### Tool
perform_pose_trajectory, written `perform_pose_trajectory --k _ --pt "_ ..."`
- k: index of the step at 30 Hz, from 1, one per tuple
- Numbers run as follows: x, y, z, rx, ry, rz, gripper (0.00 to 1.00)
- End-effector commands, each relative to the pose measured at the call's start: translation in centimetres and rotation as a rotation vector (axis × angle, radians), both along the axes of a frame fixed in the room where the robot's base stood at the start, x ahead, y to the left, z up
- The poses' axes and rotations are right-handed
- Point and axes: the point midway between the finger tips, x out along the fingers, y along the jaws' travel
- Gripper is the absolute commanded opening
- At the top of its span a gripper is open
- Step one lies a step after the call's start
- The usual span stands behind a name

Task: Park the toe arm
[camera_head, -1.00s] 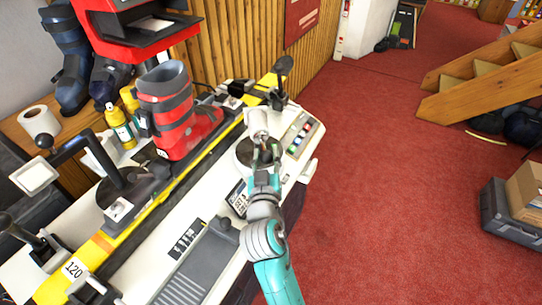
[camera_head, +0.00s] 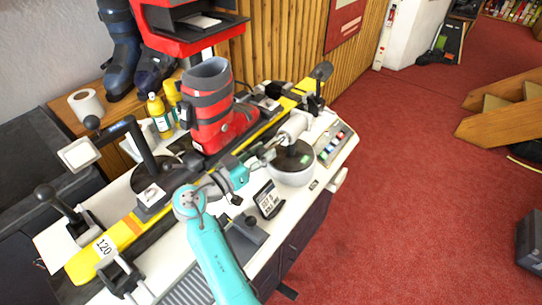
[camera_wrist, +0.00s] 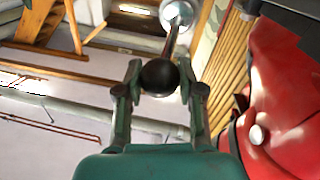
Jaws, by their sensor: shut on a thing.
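The toe arm, a pale cylinder (camera_head: 294,126) on a round dark-topped, pale base (camera_head: 291,174), stands to the right of the red and grey boot (camera_head: 210,105). My gripper (camera_head: 266,153) reaches it from the left, near the boot's toe. In the wrist view, my gripper (camera_wrist: 160,82) is shut on the arm's dark ball knob (camera_wrist: 160,76). A thin rod runs from the knob up to a round pale end. The red boot (camera_wrist: 285,95) fills the right of the wrist view.
Left of the boot, a second black arm with a pale pad (camera_head: 80,154) stands on a dark disc. A small display (camera_head: 268,199) and a button panel (camera_head: 336,143) lie along the bench front. The red carpet (camera_head: 410,170) is open to the right.

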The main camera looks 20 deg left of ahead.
Motion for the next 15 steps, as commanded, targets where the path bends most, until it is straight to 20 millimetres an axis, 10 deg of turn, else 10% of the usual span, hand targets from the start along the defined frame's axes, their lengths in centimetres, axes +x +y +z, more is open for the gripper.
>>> perform_pose_trajectory --k 15 --pt "0.55 1.34 -0.28 -0.001 0.006 -0.089 0.0"
